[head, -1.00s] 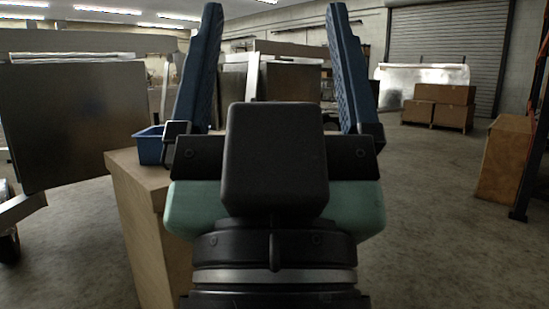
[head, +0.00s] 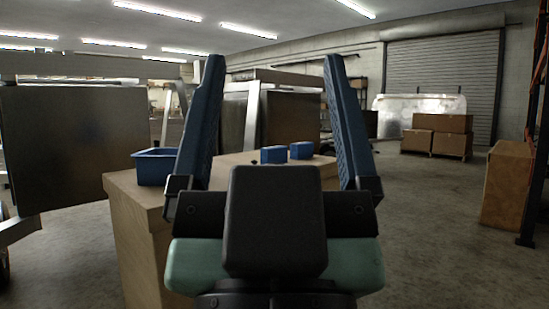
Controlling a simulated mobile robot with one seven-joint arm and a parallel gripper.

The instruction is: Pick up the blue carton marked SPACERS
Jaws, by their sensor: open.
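Two small blue cartons stand on the far part of a cardboard-brown bench top. The left carton (head: 273,155) and the right carton (head: 301,150) sit close together. No marking can be read on either, so I cannot tell which is SPACERS. My gripper (head: 270,60) is open and empty, with its two blue fingers pointing up and forward. In the picture both cartons show between the fingers, beyond the gripper. The gripper body hides the near part of the bench top.
A blue open bin (head: 155,168) stands on the left end of the brown bench (head: 135,190), by the left finger. Metal trailers (head: 65,140) stand behind and left. Brown boxes (head: 440,135) stand at the back right. A large box (head: 507,187) and rack are far right. Floor between is clear.

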